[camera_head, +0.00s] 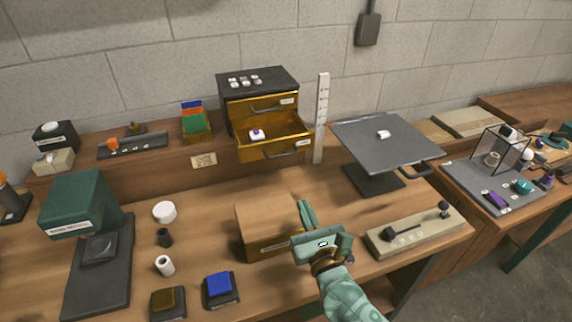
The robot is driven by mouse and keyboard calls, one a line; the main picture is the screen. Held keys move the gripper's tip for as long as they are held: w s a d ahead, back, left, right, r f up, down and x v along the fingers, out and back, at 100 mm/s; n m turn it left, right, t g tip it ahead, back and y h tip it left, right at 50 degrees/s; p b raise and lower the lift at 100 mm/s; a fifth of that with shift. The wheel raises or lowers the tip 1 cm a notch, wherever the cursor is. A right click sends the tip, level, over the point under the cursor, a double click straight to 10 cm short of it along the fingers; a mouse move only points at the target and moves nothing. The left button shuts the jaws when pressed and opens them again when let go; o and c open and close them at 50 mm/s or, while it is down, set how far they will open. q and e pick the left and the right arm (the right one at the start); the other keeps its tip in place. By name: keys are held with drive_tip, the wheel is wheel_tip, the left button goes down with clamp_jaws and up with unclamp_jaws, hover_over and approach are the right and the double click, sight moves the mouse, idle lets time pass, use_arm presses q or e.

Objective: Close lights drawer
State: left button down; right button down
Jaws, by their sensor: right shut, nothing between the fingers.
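A small cabinet (257,80) with a dark top and yellow drawers stands on the raised back shelf. Its lower drawer (272,149) is pulled out, with a small white and purple piece (257,134) inside. The upper drawer (262,106) looks shut. Both fronts carry small labels too small to read, so I cannot tell which names the lights. My right gripper (305,207) is teal, shut and empty. It is in front of and below the open drawer, apart from it, beside a cardboard-coloured box. My left gripper is out of view.
The brown box (264,226) stands just left of my right gripper. A white ruler post (321,118) rises right of the cabinet. A grey raised plate (385,142) stands further right. A lever panel (420,231) lies at the front right.

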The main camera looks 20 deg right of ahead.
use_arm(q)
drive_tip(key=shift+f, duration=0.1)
use_arm(e)
drive_tip(key=w, duration=0.4)
drive_tip(key=w+r, duration=0.1)
drive_tip(key=w, duration=0.3)
drive_tip(key=w+r, duration=0.1)
drive_tip(key=w, duration=0.4)
drive_tip(key=shift+a+r, duration=0.15)
drive_tip(key=shift+r, duration=0.05)
drive_tip(key=shift+w, duration=0.15)
